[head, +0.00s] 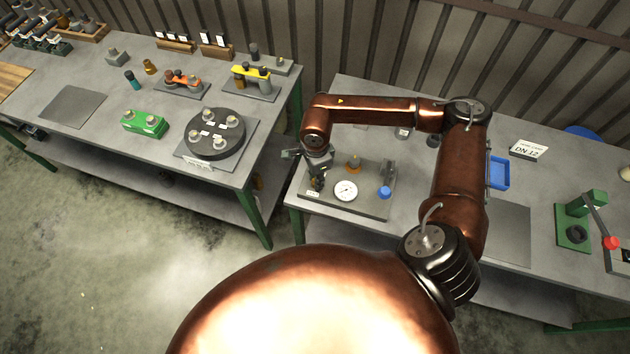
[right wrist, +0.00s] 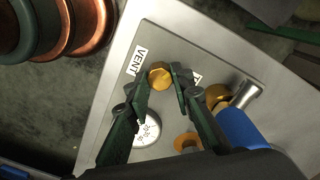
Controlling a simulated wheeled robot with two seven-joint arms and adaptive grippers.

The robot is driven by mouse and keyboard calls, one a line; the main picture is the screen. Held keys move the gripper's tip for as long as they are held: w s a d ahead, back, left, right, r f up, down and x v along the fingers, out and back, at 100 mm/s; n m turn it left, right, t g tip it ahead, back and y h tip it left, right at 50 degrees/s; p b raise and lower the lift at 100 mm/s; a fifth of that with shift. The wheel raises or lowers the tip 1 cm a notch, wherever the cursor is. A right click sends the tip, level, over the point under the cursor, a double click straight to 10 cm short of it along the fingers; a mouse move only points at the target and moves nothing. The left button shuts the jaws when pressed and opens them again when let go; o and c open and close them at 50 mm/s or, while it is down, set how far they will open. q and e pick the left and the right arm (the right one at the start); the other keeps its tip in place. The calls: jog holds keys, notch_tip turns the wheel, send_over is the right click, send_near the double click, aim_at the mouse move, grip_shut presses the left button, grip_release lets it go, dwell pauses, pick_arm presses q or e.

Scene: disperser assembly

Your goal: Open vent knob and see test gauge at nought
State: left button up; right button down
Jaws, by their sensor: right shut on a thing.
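The vent knob (right wrist: 160,76) is a small brass knob on the grey test plate, beside a white label (right wrist: 137,60) reading VENT. My right gripper (right wrist: 163,79) is shut on this knob, one dark finger on each side. In the head view my right gripper (head: 317,182) is over the left end of the test plate (head: 358,207) and hides the knob. The round white test gauge (head: 346,190) is just right of the gripper; in the right wrist view the gauge (right wrist: 147,130) is partly covered by a finger. Its needle is too small to read. My left gripper is out of view.
A blue cap (head: 384,192) and a brass fitting (head: 353,165) stand close by on the plate. A blue tray (head: 498,172) and a green press (head: 575,225) are farther right. Another bench on the left holds a black round disc (head: 214,140) and a green block (head: 143,124).

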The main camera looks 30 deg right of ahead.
jog(key=shift+n+b, duration=1)
jog(key=shift+n, duration=0.5)
jog(key=c, duration=1.7)
grip_release()
notch_tip(320, 180, up, 12)
jog(key=shift+r, duration=0.1)
